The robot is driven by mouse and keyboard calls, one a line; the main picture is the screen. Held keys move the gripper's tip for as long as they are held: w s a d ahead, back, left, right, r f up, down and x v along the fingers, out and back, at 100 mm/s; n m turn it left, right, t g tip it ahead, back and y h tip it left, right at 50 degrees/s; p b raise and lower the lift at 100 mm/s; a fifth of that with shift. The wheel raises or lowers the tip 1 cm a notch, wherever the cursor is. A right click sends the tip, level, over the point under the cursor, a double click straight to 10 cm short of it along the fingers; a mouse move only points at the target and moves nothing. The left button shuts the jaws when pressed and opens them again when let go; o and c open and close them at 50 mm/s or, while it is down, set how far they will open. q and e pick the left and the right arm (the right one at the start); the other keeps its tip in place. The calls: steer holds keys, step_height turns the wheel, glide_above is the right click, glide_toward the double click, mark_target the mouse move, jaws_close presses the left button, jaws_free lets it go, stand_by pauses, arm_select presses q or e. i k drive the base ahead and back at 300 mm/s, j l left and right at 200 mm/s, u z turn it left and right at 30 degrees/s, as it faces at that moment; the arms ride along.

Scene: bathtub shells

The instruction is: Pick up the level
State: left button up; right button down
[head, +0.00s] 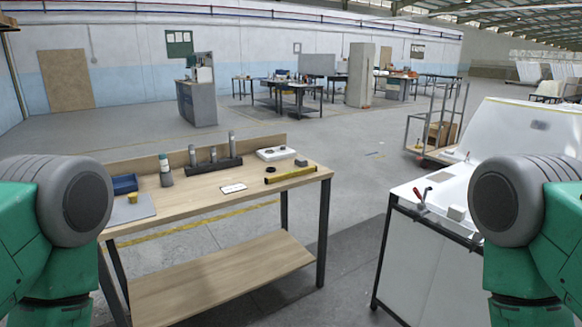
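Parts of my left and right arms show at the left and right edges of the head view. Neither gripper is in view, and nothing is seen touching the level.
Near the level are a white device (277,153), a small dark ring (270,169) and a white card (233,188). A rack of grey cylinders (214,164), a bottle (165,172) and a blue bin (124,184) stand further left. A white-topped bench (425,225) stands right, across a floor gap.

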mark_target(278, 178)
steer(key=i+l+u, duration=0.1)
steer(key=i, duration=0.45)
steer(key=i+l, duration=0.35)
steer(key=i, duration=0.15)
steer(key=i+l+u, duration=0.15)
steer(key=i, duration=0.4)
steer(key=i+l+u, duration=0.1)
steer(key=i+l, duration=0.25)
steer(key=i, duration=0.15)
